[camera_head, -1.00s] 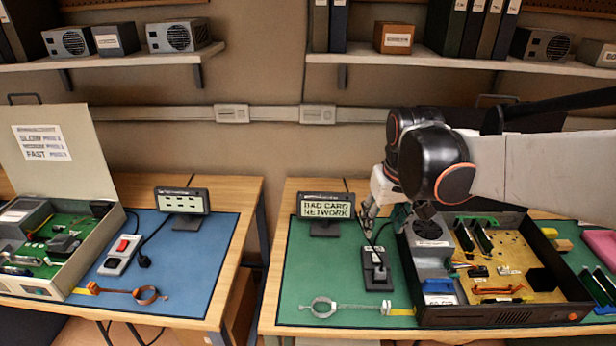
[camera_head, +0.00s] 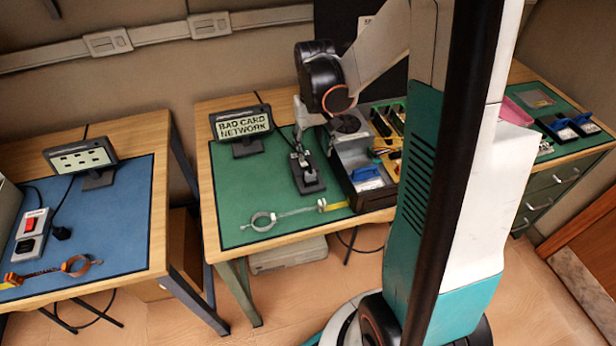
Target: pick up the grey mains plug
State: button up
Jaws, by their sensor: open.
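My gripper (camera_head: 298,146) points down just above and behind the plug. Its fingers are open but very small here, and I cannot tell whether they touch or straddle the plug. The black wrist joint of my arm is above it.
The open computer case (camera_head: 364,199) stands close right of the block. A blue-matted bench (camera_head: 125,215) is further left. My column hides part of the case.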

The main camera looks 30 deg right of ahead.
aim_at(310, 173)
notch_tip(310, 173, down, 3)
jog(key=shift+f+b, duration=0.2)
jog(key=shift+b, duration=0.2)
jog(key=shift+a+f+b, duration=0.2)
jog(key=shift+f+b, duration=0.55)
jog(key=shift+f, duration=0.6)
jog(key=shift+a+f+b, duration=0.2)
jog(key=shift+f+b, duration=0.5)
jog(key=shift+f, duration=0.65)
jog(key=shift+r, duration=0.1)
jog(key=c, duration=0.9)
